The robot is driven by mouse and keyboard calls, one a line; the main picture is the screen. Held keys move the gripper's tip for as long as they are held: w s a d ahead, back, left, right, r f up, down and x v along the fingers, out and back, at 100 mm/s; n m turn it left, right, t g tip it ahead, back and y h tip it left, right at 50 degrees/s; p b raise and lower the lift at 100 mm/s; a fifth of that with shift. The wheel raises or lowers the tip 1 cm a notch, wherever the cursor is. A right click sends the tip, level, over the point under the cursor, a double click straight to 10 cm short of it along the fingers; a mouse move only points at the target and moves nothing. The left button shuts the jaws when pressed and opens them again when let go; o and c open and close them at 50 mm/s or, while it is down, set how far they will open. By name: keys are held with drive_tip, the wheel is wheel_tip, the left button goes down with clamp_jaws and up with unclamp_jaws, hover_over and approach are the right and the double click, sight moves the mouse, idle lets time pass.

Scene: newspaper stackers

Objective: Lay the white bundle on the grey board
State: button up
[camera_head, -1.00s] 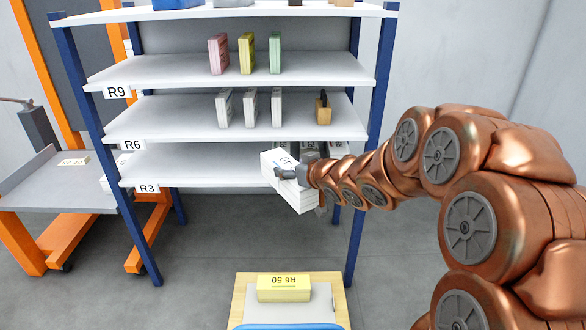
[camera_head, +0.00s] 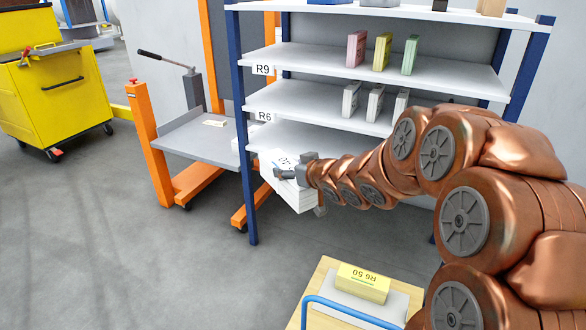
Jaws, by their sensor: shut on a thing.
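My gripper (camera_head: 287,173) is shut on the white bundle (camera_head: 293,197), a thick stack with dark print on its top. It holds the bundle tilted in the air in front of the shelf rack's lower left part. A flat grey board (camera_head: 195,143) forms the platform of the orange stacker, left of the bundle and apart from it. A small pale tag (camera_head: 215,123) lies on that board. Part of the bundle is hidden by my gripper.
The blue-posted rack (camera_head: 241,150) stands close behind the bundle. A wooden-topped cart (camera_head: 312,290) at the front carries a yellow bundle (camera_head: 362,283) on a pale grey sheet. A yellow cabinet (camera_head: 52,95) stands far left. The floor at left is clear.

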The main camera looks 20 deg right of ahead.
drive_tip(key=w+d+f+n+g+y+b, duration=0.1)
drive_tip(key=w+d+f+b, duration=0.2)
drive_tip(key=d+f, duration=0.7)
drive_tip(key=w+d+f+n+y+b, duration=0.1)
drive_tip(key=w+d+f+y+b, duration=0.1)
drive_tip(key=d+f, duration=0.8)
drive_tip(key=s+d+f+n+g+y+b, duration=0.1)
drive_tip(key=s+f, duration=0.3)
drive_tip(key=f, duration=0.6)
drive_tip(key=s+d+f+n+g+y+b, duration=0.1)
drive_tip(key=s+d+f+n+b, duration=0.1)
drive_tip(key=s+f, duration=0.3)
drive_tip(key=s+d+f+n+y+b, duration=0.1)
drive_tip(key=s+f, duration=0.4)
drive_tip(key=f, duration=0.9)
drive_tip(key=shift+d+f+n+g+b, duration=0.3)
drive_tip(key=shift+g+b, duration=0.1)
drive_tip(key=shift+b, duration=0.45)
drive_tip(key=shift+s+d, duration=0.1)
drive_tip(key=shift+f+b, duration=1)
drive_tip(key=shift+f, duration=2.9)
drive_tip(key=shift+f, duration=0.6)
drive_tip(key=o, duration=1.9)
